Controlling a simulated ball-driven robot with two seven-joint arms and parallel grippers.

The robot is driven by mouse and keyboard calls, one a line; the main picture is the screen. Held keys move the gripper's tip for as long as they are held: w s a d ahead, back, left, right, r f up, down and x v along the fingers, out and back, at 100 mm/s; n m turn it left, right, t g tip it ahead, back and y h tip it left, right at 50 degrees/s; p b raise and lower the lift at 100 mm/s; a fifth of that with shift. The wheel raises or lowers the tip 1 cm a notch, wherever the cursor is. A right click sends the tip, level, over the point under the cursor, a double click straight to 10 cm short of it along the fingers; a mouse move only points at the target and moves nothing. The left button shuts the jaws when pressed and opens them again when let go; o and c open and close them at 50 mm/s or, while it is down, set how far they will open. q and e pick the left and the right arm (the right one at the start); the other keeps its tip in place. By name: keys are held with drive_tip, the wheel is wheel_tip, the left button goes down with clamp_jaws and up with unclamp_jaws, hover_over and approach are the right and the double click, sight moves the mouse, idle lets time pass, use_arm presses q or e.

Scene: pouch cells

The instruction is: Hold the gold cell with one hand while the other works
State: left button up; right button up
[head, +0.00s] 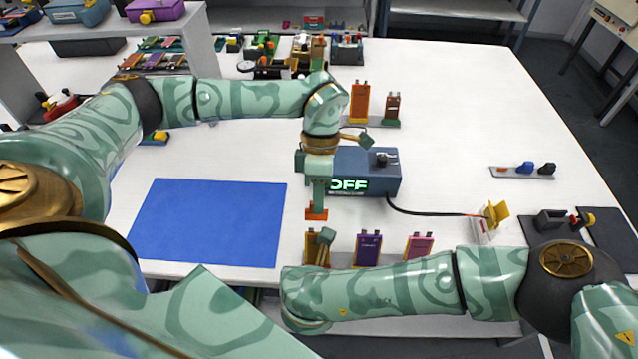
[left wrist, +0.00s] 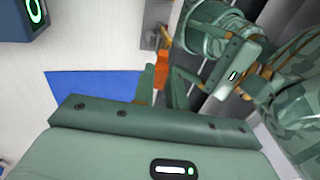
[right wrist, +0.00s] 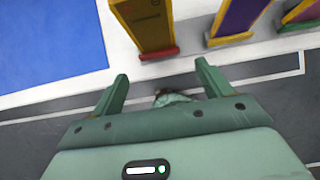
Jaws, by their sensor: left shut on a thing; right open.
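The gold cell (head: 310,243) stands upright at the table's front edge, partly hidden behind my right gripper in the head view. The right wrist view shows its gold face (right wrist: 143,22) with a red foot, ahead of the fingers and apart from them. My right gripper (right wrist: 162,75) is open and empty; it also shows in the head view (head: 324,245). My left gripper (head: 317,204) points down above and behind the gold cell. It is shut on a small orange piece (head: 316,214), which also shows between the fingers in the left wrist view (left wrist: 161,72).
A purple cell (head: 368,249) and a pink cell (head: 419,246) stand right of the gold one. A blue-grey box (head: 385,183) reading OFF stands behind, its cable running right to a yellow clip (head: 495,213). A blue mat (head: 208,222) lies bare at left.

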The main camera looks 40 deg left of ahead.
drive_tip(key=shift+s+d+r+b, duration=0.2)
drive_tip(key=shift+s+d+b, duration=0.25)
drive_tip(key=shift+b, duration=0.45)
drive_tip(key=shift+s+d+r+b, duration=0.2)
drive_tip(key=shift+s+b, duration=0.35)
drive_tip(key=shift+b, duration=0.3)
